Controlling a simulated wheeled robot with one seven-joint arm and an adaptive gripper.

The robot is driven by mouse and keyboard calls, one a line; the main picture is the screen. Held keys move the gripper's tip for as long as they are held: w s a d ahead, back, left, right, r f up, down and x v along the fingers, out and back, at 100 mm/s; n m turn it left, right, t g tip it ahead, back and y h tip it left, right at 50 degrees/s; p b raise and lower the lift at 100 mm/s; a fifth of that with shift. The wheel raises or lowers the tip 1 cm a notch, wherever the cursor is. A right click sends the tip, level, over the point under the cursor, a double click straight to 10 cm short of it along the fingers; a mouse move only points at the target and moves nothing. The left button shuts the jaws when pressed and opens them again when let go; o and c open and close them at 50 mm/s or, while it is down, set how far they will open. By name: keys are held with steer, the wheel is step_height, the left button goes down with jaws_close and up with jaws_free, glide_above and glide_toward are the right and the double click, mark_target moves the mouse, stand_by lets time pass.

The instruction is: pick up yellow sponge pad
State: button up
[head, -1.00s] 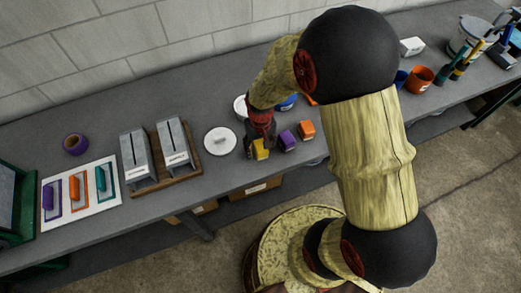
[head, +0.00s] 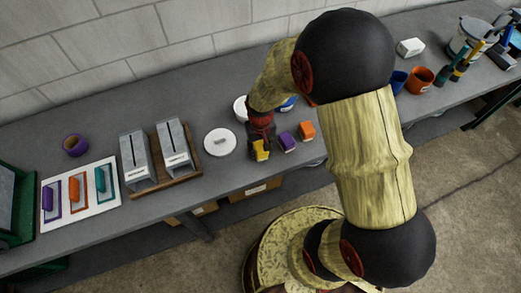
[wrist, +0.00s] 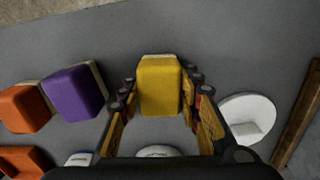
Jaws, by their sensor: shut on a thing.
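The yellow sponge pad (head: 260,152) is near the front of the grey bench, left of the purple pad. It also shows in the wrist view (wrist: 160,85), upright between the two fingers, with a pale backing edge at its far side. My gripper (wrist: 160,96) points down and is shut on the yellow sponge pad, one finger on each side. In the head view my gripper (head: 260,140) partly covers the pad. I cannot tell whether the pad is clear of the bench top.
A purple pad (head: 287,141) and an orange pad (head: 307,130) sit just right. A white round lid (head: 219,142) lies left, then a wooden tray (head: 197,166) with grey metal holders. Blue and orange cups (head: 420,77) stand farther right.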

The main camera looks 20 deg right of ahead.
mark_target(260, 146)
steer(key=shift+c, duration=1)
steer(key=shift+w+r, duration=0.1)
steer(key=shift+r, duration=0.45)
step_height(260, 146, up, 2)
steer(key=shift+r+p, duration=0.25)
steer(key=shift+p, duration=0.1)
steer(key=s+r+p, duration=0.1)
steer(key=s+r, duration=0.3)
steer(key=s, duration=0.3)
steer(key=s+d+r+p, duration=0.1)
steer(key=s+r, duration=0.4)
steer(key=s, duration=0.2)
steer(key=shift+r, duration=0.2)
